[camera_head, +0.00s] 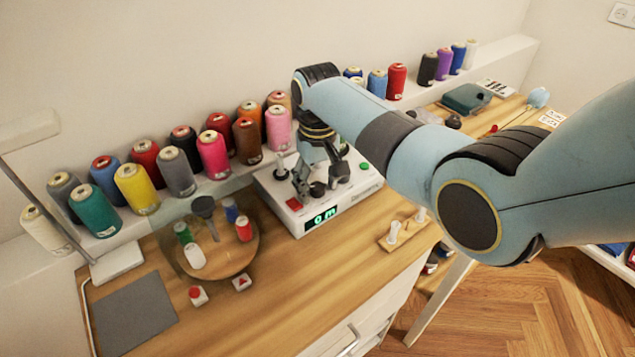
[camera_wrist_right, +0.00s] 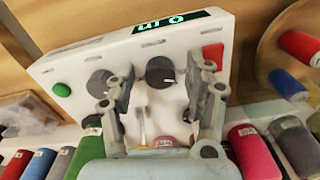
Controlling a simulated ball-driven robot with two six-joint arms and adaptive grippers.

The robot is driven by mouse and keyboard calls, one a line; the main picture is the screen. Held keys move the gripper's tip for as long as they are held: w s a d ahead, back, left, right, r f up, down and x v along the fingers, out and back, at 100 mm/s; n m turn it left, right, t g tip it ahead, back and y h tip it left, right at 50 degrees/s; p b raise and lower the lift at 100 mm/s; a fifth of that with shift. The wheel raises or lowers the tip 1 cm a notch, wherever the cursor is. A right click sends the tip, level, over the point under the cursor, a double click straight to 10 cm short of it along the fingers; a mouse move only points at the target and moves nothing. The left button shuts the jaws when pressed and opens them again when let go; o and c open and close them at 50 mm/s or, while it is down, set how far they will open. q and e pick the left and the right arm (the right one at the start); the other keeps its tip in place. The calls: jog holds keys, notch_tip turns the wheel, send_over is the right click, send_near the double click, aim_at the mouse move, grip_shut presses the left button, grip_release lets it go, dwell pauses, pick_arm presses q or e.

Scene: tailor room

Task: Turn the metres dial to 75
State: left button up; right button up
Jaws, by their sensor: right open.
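The white winding machine (camera_head: 350,199) stands on the wooden table; its green display (camera_head: 321,216) reads "0 m". A dark round dial (camera_head: 317,189) is on its top near the display, and it also shows in the wrist view (camera_wrist_right: 160,70). My right gripper (camera_head: 319,186) is open above the machine, one finger on each side of this dial; I cannot tell whether they touch it. A second dark knob (camera_wrist_right: 97,83) is just outside one finger. I cannot read any dial labels. My left gripper is not in view.
The machine has a red button (camera_head: 294,204) and a green button (camera_head: 364,165). A round wooden turntable (camera_head: 220,265) with small spools stands at its left. Large thread cones (camera_head: 213,155) line the shelf behind. The table front is mostly clear.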

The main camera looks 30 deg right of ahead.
jog(key=shift+c, duration=0.4)
grip_shut()
jog(key=m+p, duration=0.2)
jog(key=m, duration=0.1)
jog(key=shift+r+m+p, duration=0.2)
jog(key=shift+m+p, duration=0.1)
jog(key=shift+p, duration=0.1)
jog(key=m+p, duration=0.2)
jog(key=m, duration=0.2)
jog(key=shift+m, duration=0.3)
jog(key=m+p, duration=0.1)
jog(key=m, duration=0.3)
jog(key=shift+w+f+m, duration=0.1)
jog(key=shift+m, duration=0.2)
jog(key=m+p, duration=0.1)
jog(key=m, duration=0.3)
jog(key=shift+m, duration=0.4)
